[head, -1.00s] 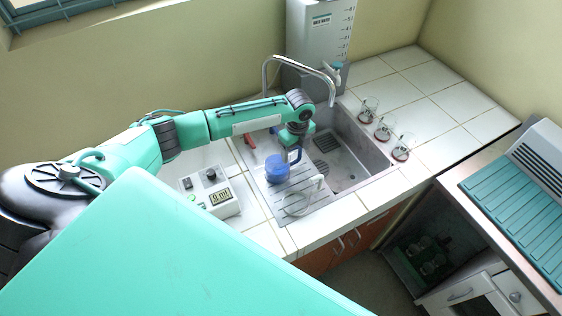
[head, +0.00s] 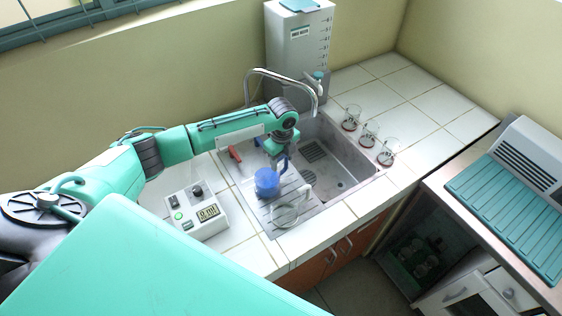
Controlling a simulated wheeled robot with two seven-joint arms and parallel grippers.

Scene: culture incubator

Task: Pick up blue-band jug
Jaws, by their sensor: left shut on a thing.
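The blue-band jug (head: 266,183) is on or just above the ribbed drainboard left of the sink basin; I cannot tell whether it touches the board. It looks upright, with its handle towards the basin. My left gripper (head: 281,164) comes down from above and is shut on the jug at its handle side. The fingertips are small and partly hidden by the wrist. My right gripper is not in view.
A clear jug (head: 285,216) stands just in front on the drainboard (head: 258,211). A red-handled item (head: 235,153) lies behind, and a display device (head: 197,211) stands left. The faucet (head: 316,98) arches over the sink (head: 333,166). Several glasses (head: 386,152) stand right.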

